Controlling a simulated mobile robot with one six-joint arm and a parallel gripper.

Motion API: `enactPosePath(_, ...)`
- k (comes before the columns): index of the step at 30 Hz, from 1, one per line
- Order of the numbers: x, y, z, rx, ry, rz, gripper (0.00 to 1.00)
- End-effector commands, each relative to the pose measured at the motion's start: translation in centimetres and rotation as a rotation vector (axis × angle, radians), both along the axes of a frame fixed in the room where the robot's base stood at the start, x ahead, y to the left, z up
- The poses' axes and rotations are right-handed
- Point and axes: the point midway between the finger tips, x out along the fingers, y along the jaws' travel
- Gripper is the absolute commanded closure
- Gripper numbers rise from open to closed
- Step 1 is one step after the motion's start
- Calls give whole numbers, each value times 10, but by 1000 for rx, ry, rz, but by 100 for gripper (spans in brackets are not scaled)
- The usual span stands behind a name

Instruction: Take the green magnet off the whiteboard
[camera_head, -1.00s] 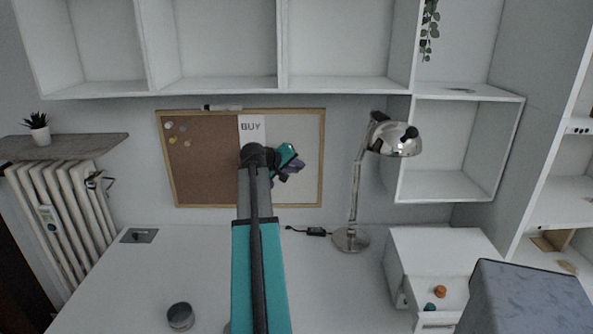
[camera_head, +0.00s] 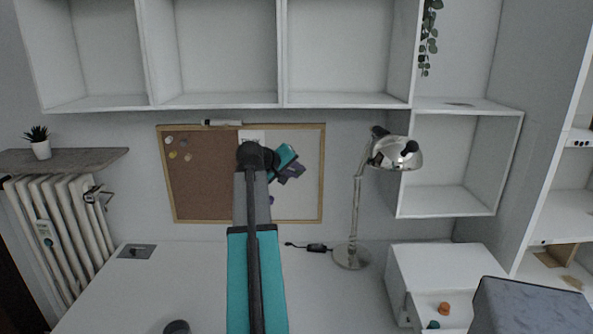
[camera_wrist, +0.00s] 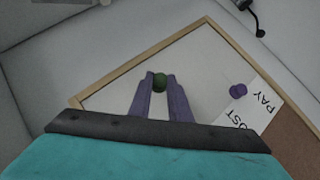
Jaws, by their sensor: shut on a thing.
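The whiteboard (camera_head: 306,190) is the pale right part of a wood-framed board on the back wall; its other part is cork. In the wrist view the green magnet (camera_wrist: 159,82) is a small round piece between the purple fingertips of my gripper (camera_wrist: 160,84). My gripper is shut on it. The pale whiteboard surface (camera_wrist: 200,60) lies behind it, and I cannot tell whether the magnet still touches the board. In the head view my gripper (camera_head: 289,174) is in front of the whiteboard, and the magnet is hidden there.
A purple magnet (camera_wrist: 238,91) and a paper note (camera_wrist: 250,120) are on the board. A metal lamp (camera_head: 355,215) stands right of it. White shelves (camera_head: 340,100) hang above. The desk below the board is largely clear.

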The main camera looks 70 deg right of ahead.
Motion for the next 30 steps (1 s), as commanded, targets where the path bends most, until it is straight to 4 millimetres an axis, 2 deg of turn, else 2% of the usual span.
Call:
enactPosePath(1,-4,9,-1,-1,0,1,100)
enactPosePath(21,-38,97,-2,-1,-1,0,100)
enactPosePath(30,-52,132,-2,-2,-1,0,100)
